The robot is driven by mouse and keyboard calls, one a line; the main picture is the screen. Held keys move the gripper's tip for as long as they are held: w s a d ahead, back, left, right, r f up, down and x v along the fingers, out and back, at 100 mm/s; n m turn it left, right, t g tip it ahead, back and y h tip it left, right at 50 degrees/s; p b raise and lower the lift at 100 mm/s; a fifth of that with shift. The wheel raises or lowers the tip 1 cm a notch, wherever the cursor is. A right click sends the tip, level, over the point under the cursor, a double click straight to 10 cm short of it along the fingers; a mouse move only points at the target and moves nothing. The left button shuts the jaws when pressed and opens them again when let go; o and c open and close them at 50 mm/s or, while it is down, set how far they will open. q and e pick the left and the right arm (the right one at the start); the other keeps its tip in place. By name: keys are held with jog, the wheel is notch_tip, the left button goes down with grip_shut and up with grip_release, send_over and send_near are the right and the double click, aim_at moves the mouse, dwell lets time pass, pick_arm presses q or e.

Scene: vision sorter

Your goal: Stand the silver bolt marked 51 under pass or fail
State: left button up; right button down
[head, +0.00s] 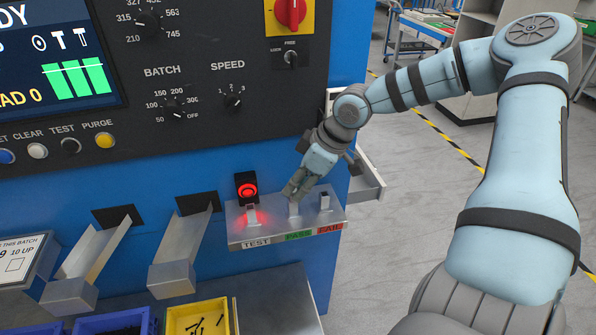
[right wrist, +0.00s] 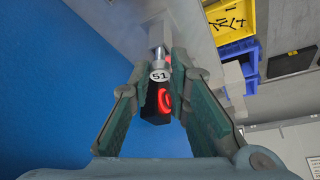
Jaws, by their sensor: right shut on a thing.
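My right gripper (head: 296,188) is over the PASS place of a small metal shelf (head: 236,227) labelled TEST, PASS and FAIL. In the right wrist view its fingers (right wrist: 160,76) are shut on the silver bolt (right wrist: 158,57), whose round white head reads 51. The fingers hide the bolt in the head view. The green PASS label (head: 298,236) is below the gripper, and the red FAIL label (head: 330,229) is to its right. I cannot tell whether the bolt's lower end touches the PASS holder (head: 294,210). My left gripper is not in view.
A red ring lamp (head: 247,190) glows behind the TEST holder (head: 252,216). The FAIL holder (head: 325,203) stands close on the gripper's right. Two metal chutes (head: 172,276) and a yellow bin (head: 172,318) with dark bolts are to the left. An open drawer (head: 368,180) is at right.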

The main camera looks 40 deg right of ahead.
jog(key=shift+f, duration=0.55)
jog(key=c, duration=1)
grip_release()
jog(key=shift+c, duration=0.2)
notch_tip(320, 180, up, 8)
jog(key=p, duration=0.8)
